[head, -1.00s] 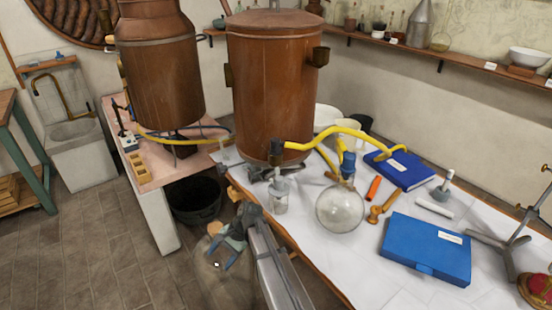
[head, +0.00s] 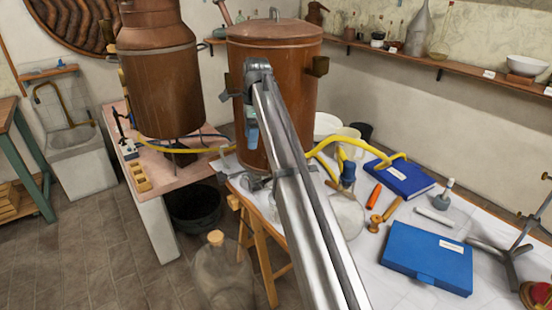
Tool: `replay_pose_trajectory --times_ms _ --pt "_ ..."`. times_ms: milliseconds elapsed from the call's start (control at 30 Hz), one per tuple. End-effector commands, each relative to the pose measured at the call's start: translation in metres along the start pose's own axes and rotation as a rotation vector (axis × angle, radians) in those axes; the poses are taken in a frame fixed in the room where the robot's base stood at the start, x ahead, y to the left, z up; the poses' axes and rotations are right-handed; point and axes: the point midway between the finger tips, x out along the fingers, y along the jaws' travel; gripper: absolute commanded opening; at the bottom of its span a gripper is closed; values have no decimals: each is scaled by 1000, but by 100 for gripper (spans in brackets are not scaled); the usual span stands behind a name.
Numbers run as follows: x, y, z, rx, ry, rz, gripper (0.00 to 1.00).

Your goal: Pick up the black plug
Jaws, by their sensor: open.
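No black plug can be made out for certain now. The dark fitting seen earlier at the near end of the yellow hose (head: 325,143) is hidden behind my raised arm. My gripper (head: 251,132) hangs below the end of the arm, in front of the large copper vessel (head: 282,85). Its jaws are open and small in view, and I see nothing held in them. The round glass flask (head: 349,212) with a blue neck stands on the table, partly covered by my arm.
The white-covered table (head: 375,287) holds a blue case (head: 427,257), a blue book (head: 402,178), an orange-handled tool (head: 374,195) and a metal stand (head: 510,262). A corked glass jar (head: 222,275) stands on the floor left of the table.

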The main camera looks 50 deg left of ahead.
Motion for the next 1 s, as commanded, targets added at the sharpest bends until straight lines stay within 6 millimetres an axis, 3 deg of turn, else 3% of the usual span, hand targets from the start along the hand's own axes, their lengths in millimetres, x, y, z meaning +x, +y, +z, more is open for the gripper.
replay_pose_trajectory --times_ms 33,100,200,333,467,800,1000 --pt "-19 -11 -21 46 30 -7 69" --pt "-36 -16 -45 100 67 -12 69" --pt "-53 -19 -67 150 102 -18 69" --pt "-59 -20 -79 179 121 -20 69" --pt "-50 -19 -81 181 122 -20 69" --pt "4 -19 -86 178 121 -18 69" --pt "24 -20 -89 178 120 -20 69"
